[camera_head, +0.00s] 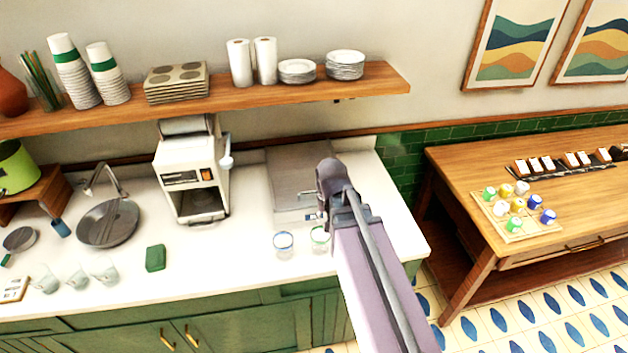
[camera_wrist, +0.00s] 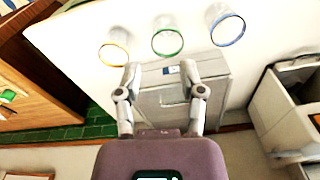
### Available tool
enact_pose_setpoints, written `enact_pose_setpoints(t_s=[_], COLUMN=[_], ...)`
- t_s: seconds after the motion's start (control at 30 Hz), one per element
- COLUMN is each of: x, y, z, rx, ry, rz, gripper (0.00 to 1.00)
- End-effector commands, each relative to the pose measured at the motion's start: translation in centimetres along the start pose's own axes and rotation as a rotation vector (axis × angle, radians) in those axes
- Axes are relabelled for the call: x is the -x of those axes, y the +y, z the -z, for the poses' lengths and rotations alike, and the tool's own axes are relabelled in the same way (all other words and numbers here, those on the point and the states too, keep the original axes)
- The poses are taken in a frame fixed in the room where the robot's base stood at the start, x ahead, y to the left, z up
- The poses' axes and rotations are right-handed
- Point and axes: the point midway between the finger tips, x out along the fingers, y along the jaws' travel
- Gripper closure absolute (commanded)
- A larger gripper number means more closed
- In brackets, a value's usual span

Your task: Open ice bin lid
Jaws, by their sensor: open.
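The ice bin is a grey metal box set on the white counter, and its flat lid (camera_head: 290,168) looks shut in the head view. My arm covers its right side there. I cannot tell whether a fingertip touches the lid. In the head view my gripper is mostly hidden behind my arm.
Glasses with blue (camera_head: 283,243) and green (camera_head: 320,238) rims stand close in front of the bin; a yellow-rimmed glass (camera_wrist: 114,52) shows in the wrist view. A white machine (camera_head: 190,170) stands left of the bin. A shelf (camera_head: 230,96) hangs above. A wooden table (camera_head: 470,180) stands right.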

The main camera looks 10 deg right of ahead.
Motion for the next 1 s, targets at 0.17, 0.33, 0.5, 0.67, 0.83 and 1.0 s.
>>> enact_pose_setpoints(t_s=[0.17,0.33,0.5,0.67,0.83,1.0], x=[2.2,2.4,2.1,1.9,1.7,1.5], y=[-0.6,-1.2,-1.8,-2.4,-3.0,-3.3], z=[3.7,7.0,10.7,14.2,17.5,19.6], rx=[-0.189,-0.406,-0.655,-0.899,-1.136,-1.303], ry=[0.019,0.036,0.053,0.066,0.076,0.08], rz=[0.006,0.015,0.03,0.048,0.07,0.088], gripper=[0.49,0.49,0.49,0.49,0.49,0.49])
